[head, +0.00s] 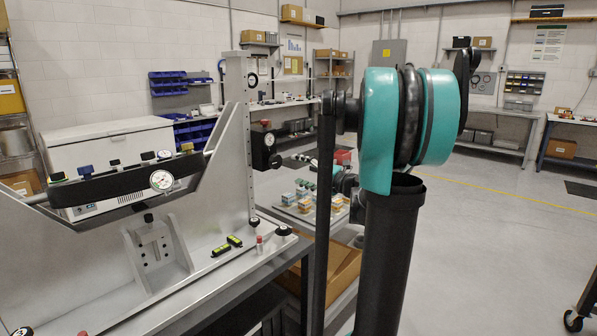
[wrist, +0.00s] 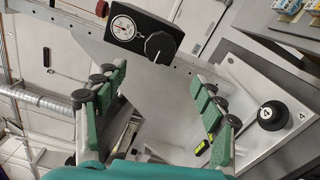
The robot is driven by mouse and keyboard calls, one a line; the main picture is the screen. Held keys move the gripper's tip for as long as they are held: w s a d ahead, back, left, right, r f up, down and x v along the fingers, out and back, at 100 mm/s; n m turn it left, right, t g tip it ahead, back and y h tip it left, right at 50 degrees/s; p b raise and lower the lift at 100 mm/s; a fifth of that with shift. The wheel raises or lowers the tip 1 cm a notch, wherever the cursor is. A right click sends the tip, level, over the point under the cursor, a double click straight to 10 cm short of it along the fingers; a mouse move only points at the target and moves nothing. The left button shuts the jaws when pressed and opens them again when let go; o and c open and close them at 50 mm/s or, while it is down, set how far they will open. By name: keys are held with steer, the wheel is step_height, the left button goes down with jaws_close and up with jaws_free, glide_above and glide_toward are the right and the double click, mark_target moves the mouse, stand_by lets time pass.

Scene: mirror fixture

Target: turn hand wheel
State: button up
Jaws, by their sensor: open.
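My gripper (wrist: 160,82) is open and empty in the wrist view, its two green-padded fingers wide apart. Beyond the fingertips is a black box with a white dial (wrist: 123,28) and a round black knob (wrist: 158,46), apart from the fingers. A black knob marked 4 (wrist: 272,115) sits on a pale plate to the right of the right finger. In the head view the black box (head: 264,150) is on the fixture's upright, and a black knob (head: 283,230) is at the bench corner. I cannot tell which knob is the hand wheel. My arm partly hides my gripper there.
The grey fixture holds a long black bar (head: 120,183) with a dial gauge (head: 162,180). A white cabinet (head: 110,150) stands behind. A tray of small coloured blocks (head: 303,202) is near my arm. Open floor lies to the right.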

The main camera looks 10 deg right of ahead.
mark_target(277, 162)
steer(key=s+d+m, duration=0.2)
steer(key=m, duration=0.8)
steer(key=s+d+m, duration=0.2)
steer(key=m, duration=0.9)
steer(key=x, duration=1.7)
steer(key=shift+w+a+r, duration=0.1)
steer(key=shift+w+a, duration=0.05)
steer(key=shift+a, duration=0.15)
steer(key=shift+c, duration=0.3)
